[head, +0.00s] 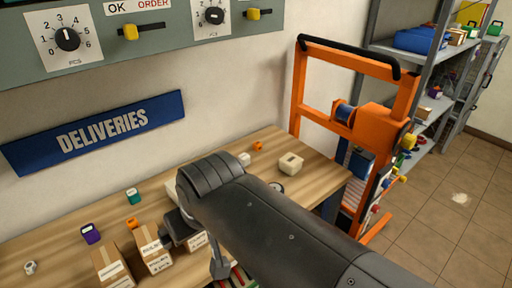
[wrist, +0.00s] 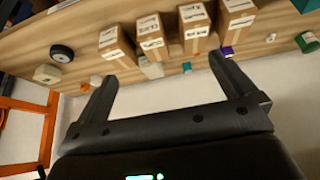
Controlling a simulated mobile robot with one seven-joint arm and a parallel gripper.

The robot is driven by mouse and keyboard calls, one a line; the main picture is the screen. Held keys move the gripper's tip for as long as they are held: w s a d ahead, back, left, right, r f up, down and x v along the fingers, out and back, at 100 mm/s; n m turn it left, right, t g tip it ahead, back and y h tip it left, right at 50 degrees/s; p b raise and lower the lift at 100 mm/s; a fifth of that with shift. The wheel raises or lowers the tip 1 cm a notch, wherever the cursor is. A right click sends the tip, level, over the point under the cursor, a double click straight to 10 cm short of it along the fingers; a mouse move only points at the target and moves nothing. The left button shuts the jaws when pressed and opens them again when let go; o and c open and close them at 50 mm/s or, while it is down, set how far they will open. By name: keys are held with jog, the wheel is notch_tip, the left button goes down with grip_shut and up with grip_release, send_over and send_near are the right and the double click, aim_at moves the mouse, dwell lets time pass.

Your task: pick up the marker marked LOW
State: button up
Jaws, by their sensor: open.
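I cannot read the word LOW anywhere, so I cannot tell which thing is the marker. Small pieces stand on the wooden table (head: 60,240): a purple one (head: 91,233), a teal one (head: 133,196), an orange one (head: 132,223) and a white one (head: 30,267). My gripper (wrist: 161,68) is open and empty in the wrist view. A small white piece (wrist: 150,69) shows between its fingers, apart from them as far as I can see. In the head view my arm hides part of the table and most of the gripper.
Labelled cardboard boxes (head: 112,266) stand in a row on the table; they also show beyond my fingers in the wrist view (wrist: 152,38). A cream box (head: 290,163) sits at the table's right. An orange lift frame (head: 298,90) and shelves stand beyond. Tiled floor (head: 450,215) is open at right.

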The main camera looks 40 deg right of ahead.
jog(key=shift+c, duration=0.4)
jog(key=c, duration=0.9)
